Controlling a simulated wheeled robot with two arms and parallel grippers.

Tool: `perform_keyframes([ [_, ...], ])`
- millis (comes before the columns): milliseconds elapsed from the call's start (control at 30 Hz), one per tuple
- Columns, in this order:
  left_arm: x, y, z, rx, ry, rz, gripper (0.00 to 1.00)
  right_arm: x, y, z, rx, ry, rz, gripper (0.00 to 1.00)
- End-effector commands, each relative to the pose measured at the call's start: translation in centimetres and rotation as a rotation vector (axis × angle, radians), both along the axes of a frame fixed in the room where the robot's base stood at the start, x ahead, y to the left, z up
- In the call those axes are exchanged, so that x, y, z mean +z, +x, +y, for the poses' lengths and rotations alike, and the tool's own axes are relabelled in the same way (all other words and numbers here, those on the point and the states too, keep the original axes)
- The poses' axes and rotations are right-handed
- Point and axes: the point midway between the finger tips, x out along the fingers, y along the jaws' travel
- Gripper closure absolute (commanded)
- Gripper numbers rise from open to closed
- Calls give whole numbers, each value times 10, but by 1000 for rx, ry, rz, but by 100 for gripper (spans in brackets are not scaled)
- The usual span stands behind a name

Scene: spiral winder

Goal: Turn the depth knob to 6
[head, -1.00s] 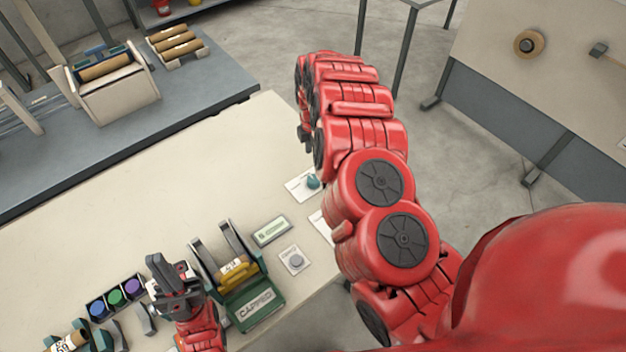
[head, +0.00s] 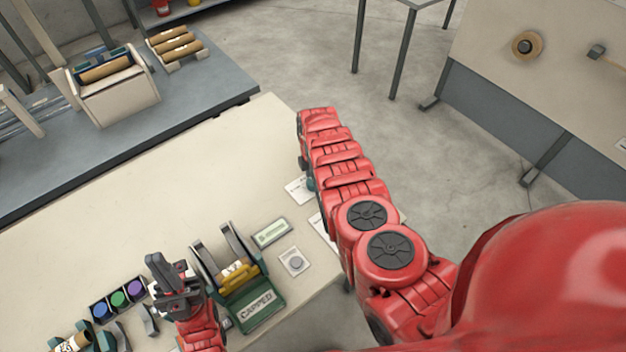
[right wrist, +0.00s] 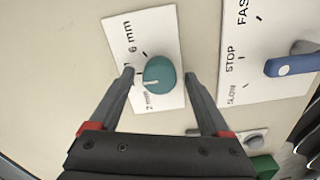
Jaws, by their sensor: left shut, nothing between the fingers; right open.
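The depth knob (right wrist: 160,75) is a round teal knob with a white pointer line, on a white plate (right wrist: 137,35) marked "6 mm" and "2 mm". The pointer line faces left in the right wrist view, between the two marks. My right gripper (right wrist: 160,75) is open, with one finger on each side of the knob; I cannot tell whether they touch it. In the head view the knob (head: 310,184) is mostly covered by my right arm, which also hides that gripper. My left gripper (head: 166,268) is shut and empty over the front left of the bench.
A blue speed lever (right wrist: 290,66) on a plate marked "STOP", "SLOW" and "FAST" sits right of the knob. A green "CAPPED" holder (head: 255,310), a small display (head: 271,232) and a button plate (head: 294,262) lie near. The bench (head: 150,190) is clear farther left.

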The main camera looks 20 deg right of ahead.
Motion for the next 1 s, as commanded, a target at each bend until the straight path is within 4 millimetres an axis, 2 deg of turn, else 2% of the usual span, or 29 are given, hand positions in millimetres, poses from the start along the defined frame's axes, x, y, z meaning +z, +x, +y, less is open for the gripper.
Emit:
perform_keyframes([
  [300, 0, 0, 0, 0, 0, 0, 100, -1, 0, 0, 0, 1, -1, 19],
  [733, 0, 0, 0, 0, 0, 0, 100, -1, 0, 0, 0, 0, -1, 97],
  [767, 0, 0, 0, 0, 0, 0, 100, -1, 0, 0, 0, 0, -1, 100],
  [1000, 0, 0, 0, 0, 0, 0, 100, -1, 0, 0, -16, 1, -1, 100],
])
